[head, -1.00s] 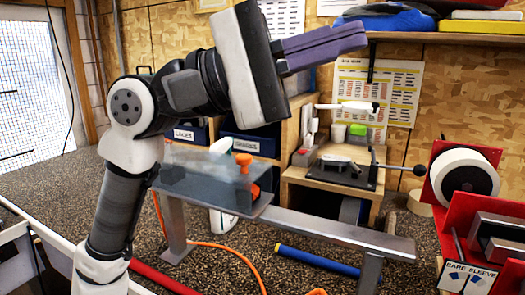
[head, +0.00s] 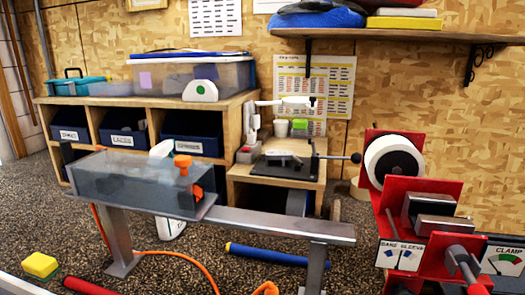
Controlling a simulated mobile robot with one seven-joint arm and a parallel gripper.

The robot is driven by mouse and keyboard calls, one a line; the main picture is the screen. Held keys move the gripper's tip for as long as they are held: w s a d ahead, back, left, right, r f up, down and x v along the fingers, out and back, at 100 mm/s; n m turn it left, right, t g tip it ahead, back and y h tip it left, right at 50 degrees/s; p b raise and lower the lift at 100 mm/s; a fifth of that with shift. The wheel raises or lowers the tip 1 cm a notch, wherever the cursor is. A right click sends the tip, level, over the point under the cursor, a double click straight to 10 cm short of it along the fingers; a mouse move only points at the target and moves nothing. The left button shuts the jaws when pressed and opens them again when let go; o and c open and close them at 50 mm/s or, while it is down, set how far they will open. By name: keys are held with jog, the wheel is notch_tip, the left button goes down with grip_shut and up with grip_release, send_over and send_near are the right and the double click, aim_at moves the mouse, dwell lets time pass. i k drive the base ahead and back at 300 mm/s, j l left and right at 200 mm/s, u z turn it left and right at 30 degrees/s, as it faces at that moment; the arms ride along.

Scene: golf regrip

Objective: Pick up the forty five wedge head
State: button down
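I cannot make out a wedge head marked forty five in the head view. A small grey piece (head: 283,160) lies on a black plate on the low wooden stand at the back middle; I cannot tell what it is. A white half-round piece with a green dot (head: 200,91) stands on top of the bin shelf, in front of the clear tub; its kind is also unclear. My gripper and arm are out of view, so where the gripper is and whether it holds anything do not show.
A metal bench (head: 285,224) with a grey tank (head: 130,188) stands in front of the bin shelf (head: 240,104). A red machine (head: 440,205) with a white wheel is at right. A blue tube (head: 265,254), an orange hose (head: 165,252) and a yellow sponge (head: 40,264) lie on the floor.

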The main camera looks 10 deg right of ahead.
aim_at(271, 155)
jog(key=j+z, duration=0.9)
jog(key=k+j+z, duration=0.2)
jog(key=j+z, duration=0.25)
